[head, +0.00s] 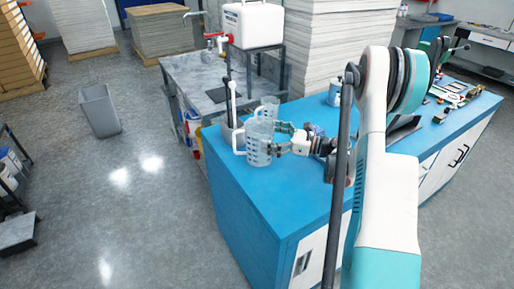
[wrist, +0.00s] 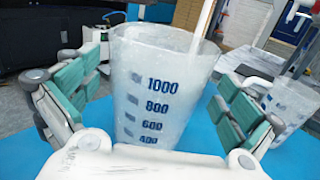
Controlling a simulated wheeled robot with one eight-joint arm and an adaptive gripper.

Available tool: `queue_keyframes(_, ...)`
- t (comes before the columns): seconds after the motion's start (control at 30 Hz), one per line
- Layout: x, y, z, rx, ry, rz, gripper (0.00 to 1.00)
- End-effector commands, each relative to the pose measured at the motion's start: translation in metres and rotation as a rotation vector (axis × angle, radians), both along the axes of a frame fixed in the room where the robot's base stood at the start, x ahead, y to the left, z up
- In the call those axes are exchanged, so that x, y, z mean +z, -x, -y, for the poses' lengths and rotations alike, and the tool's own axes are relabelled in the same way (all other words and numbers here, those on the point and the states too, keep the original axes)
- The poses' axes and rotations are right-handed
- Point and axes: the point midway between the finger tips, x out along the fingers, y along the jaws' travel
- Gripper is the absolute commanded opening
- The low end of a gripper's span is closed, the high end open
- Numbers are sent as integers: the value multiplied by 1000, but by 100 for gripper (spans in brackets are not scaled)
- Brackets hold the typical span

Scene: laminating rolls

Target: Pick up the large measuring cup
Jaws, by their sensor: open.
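The large measuring cup (head: 259,143) is translucent with blue markings and a white handle. It stands upright on the blue counter near its left end. In the wrist view the large measuring cup (wrist: 158,85) fills the middle, its numbers running up to 1000. My gripper (head: 283,139) is open at the cup's right side in the head view. In the wrist view my gripper (wrist: 155,105) has one green-padded finger on each side of the cup, with visible gaps. A smaller measuring cup (wrist: 288,108) stands to the right; it also shows behind the large one in the head view (head: 270,104).
The blue counter (head: 285,200) has bare room in front of the cup. A dark holder with upright tools (head: 230,120) stands close behind the cup at left. A white tank (head: 253,25) and a grey table (head: 195,75) are beyond. A grey bin (head: 100,111) stands on the floor.

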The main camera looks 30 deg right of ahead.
Motion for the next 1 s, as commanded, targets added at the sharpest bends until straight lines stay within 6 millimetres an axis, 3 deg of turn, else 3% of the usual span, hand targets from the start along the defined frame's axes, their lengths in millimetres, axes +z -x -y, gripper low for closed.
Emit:
queue_keyframes(0.3, -7, -34, -26, 3, 0, 0, 100)
queue_keyframes(0.57, -5, -37, -29, 1, -1, -1, 100)
queue_keyframes(0.8, -5, -37, -29, 1, 0, 0, 48)
queue_keyframes(1.0, -5, -37, -29, 1, -1, -1, 46)
